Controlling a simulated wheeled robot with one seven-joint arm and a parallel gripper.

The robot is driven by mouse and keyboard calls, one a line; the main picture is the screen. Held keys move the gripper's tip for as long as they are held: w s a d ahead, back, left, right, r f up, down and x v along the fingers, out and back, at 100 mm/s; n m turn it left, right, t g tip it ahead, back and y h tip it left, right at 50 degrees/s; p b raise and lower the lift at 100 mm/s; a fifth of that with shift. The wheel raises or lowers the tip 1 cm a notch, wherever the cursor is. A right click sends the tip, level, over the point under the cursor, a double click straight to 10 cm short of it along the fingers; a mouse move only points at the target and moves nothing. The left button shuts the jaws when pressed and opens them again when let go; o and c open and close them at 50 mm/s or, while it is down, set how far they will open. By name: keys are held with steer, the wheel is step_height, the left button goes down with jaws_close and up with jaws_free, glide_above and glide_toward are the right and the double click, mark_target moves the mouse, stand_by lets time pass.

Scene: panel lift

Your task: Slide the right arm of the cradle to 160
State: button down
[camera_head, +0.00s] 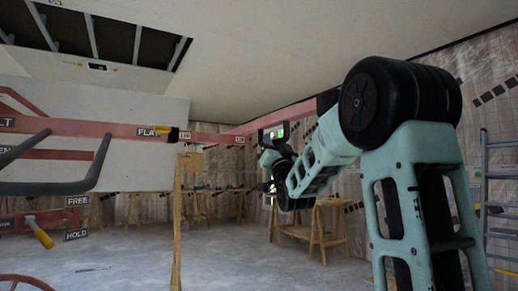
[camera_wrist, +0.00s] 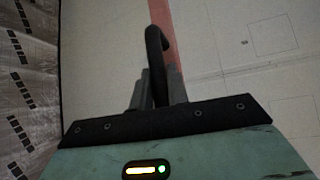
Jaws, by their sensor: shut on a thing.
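The cradle's right arm (camera_head: 290,114) is a long pinkish-red beam running from the middle of the head view up to the right, partly hidden behind my arm. It also shows in the wrist view (camera_wrist: 162,15) as a red strip under the ceiling. Small white number plates sit along the red bars; one plate (camera_head: 239,139) is too small to read surely. A black hooked bar (camera_wrist: 153,45) rises between the fingers of my gripper (camera_wrist: 158,76). The gripper is shut on this bar, close under the red beam. In the head view my gripper is small and partly hidden.
A large pale panel (camera_head: 110,85) lies near the cradle at left. FLAT, FREE and HOLD labels mark the lift, with a yellow-handled lever (camera_head: 40,235). A wooden post (camera_head: 177,225), sawhorses (camera_head: 318,228) and a ladder (camera_head: 500,195) stand around. The middle floor is mostly clear.

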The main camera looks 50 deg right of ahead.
steer(key=shift+d, duration=0.2)
steer(key=c, duration=1.4)
jaws_free()
steer(key=shift+o, duration=0.2)
steer(key=shift+s+a+f, duration=0.1)
steer(key=shift+f, duration=0.05)
steer(key=b+v, duration=0.3)
steer(key=v, duration=1.4)
